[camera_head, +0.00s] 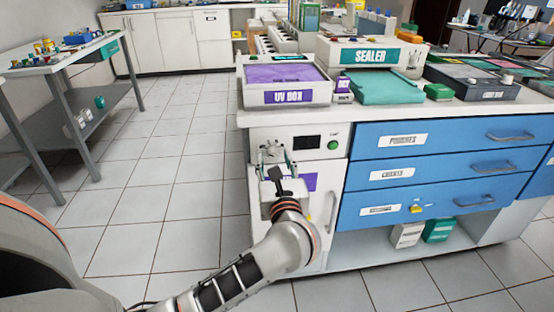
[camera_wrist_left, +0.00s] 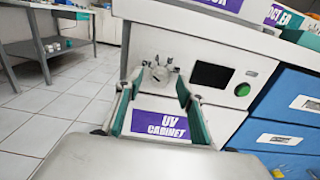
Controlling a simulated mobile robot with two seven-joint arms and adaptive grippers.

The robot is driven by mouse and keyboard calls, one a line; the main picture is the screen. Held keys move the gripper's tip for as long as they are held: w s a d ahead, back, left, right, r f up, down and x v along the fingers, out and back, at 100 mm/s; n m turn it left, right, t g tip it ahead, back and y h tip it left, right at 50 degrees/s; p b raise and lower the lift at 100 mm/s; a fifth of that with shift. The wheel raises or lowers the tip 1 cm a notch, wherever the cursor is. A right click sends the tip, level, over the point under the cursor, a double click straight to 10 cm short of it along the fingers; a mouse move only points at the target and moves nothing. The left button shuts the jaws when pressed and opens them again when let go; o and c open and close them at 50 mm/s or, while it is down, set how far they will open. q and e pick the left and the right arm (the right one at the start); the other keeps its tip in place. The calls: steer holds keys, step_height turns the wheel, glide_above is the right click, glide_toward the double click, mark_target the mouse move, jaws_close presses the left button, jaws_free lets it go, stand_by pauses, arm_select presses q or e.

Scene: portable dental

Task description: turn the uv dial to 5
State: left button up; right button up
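The UV dial (camera_wrist_left: 157,74) is a pale grey knob on the front panel of the UV cabinet (camera_wrist_left: 165,123), left of a dark display (camera_wrist_left: 211,75) and a green button (camera_wrist_left: 242,89). The dial also shows in the head view (camera_head: 271,150). My left gripper (camera_wrist_left: 154,85) is open, its teal-padded fingers apart and pointing at the panel. In the wrist view the dial appears between and just beyond the fingertips; I cannot tell whether they touch it. In the head view the gripper (camera_head: 274,160) partly covers the cabinet front. The dial's numbers are not legible.
A UV box (camera_head: 287,97) and a sealer (camera_head: 371,56) stand on the counter above. Blue drawers (camera_head: 430,140) with protruding handles are to the right. A side table (camera_head: 60,68) stands at the far left. The tiled floor between is clear.

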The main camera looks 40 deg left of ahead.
arm_select(q)
steer(key=shift+w+a, duration=0.4)
steer(key=shift+a, duration=0.1)
jaws_close()
